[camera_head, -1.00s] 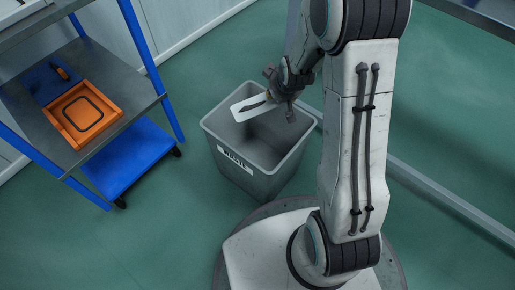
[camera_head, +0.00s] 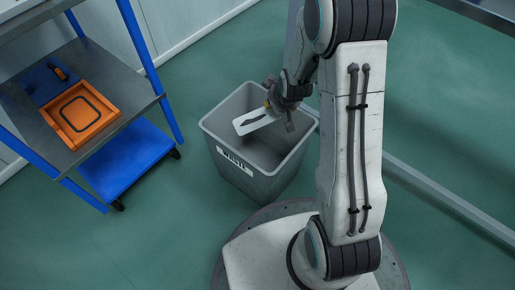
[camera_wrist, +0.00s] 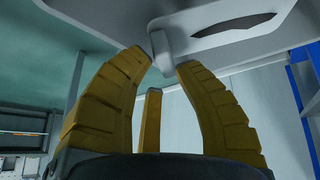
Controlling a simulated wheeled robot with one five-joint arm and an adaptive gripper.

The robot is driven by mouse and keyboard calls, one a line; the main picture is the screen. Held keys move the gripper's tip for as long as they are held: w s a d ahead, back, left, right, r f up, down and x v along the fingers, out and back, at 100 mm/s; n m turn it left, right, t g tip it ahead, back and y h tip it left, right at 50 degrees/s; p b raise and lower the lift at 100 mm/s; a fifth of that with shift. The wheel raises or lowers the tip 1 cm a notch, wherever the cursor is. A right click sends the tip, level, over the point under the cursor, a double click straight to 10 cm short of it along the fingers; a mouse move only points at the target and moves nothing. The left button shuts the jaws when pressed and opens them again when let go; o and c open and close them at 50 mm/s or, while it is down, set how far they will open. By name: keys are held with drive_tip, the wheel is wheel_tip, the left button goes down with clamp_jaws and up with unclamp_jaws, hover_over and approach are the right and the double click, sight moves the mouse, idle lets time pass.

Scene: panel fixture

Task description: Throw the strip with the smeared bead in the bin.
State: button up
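The strip (camera_head: 246,126) is a pale flat plate with a dark, smeared bead along it. It also shows at the top of the wrist view (camera_wrist: 204,44), bead facing the camera. My gripper (camera_head: 270,107) is shut on a small tab at the strip's end; in the wrist view the yellow fingers (camera_wrist: 165,58) close around that tab. The grey bin (camera_head: 232,168), labelled WASTE, stands open below. In the head view the strip and gripper overlap the bin's mouth; how far above or inside the rim they are is hard to tell.
A blue-framed cart (camera_head: 142,101) stands at the left, with an orange tray (camera_head: 113,114) on its grey shelf. A rail (camera_head: 437,196) runs along the floor at the right. Green floor (camera_head: 190,235) is clear around the bin.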

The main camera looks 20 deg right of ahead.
drive_tip(key=o, duration=0.3)
drive_tip(key=shift+r, duration=0.1)
drive_tip(key=shift+v, duration=5.9)
